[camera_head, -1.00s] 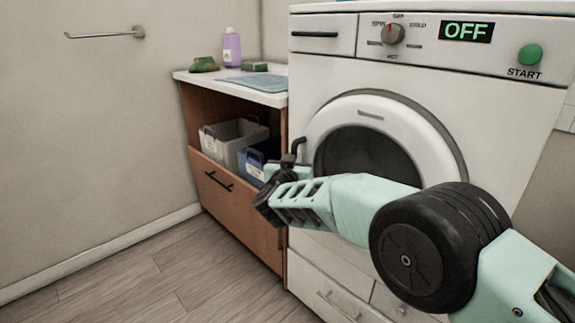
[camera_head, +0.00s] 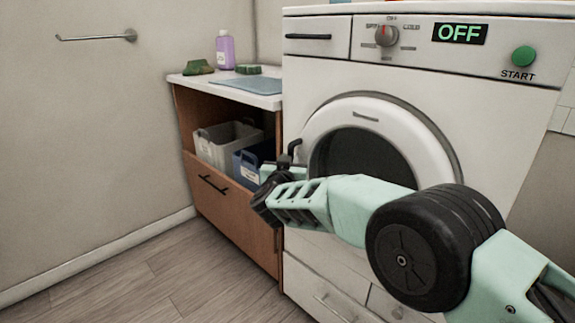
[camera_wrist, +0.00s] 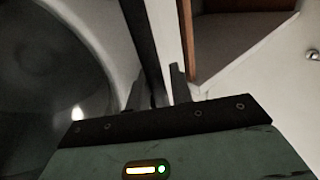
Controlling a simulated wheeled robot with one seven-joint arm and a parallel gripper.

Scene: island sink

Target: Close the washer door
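The washer (camera_head: 490,90) is white and fills the right of the head view. Its round door (camera_head: 425,150) has a white ring and dark glass. I cannot tell whether it is fully against the front or slightly ajar. My gripper (camera_head: 278,178) is at the door's left side, near the washer's left front edge, and my arm hides the door's lower part. In the wrist view, my gripper (camera_wrist: 155,88) shows two fingers apart, with a dark strip running between them. The dark round glass or drum (camera_wrist: 45,85) lies to their left. Contact with the door is unclear.
A wooden cabinet (camera_head: 226,207) with a white top (camera_head: 190,82) stands left of the washer. It holds a grey bin (camera_head: 212,153) and a blue bin (camera_head: 243,178). A purple bottle (camera_head: 223,50) stands on top. The floor (camera_head: 140,285) in front is clear.

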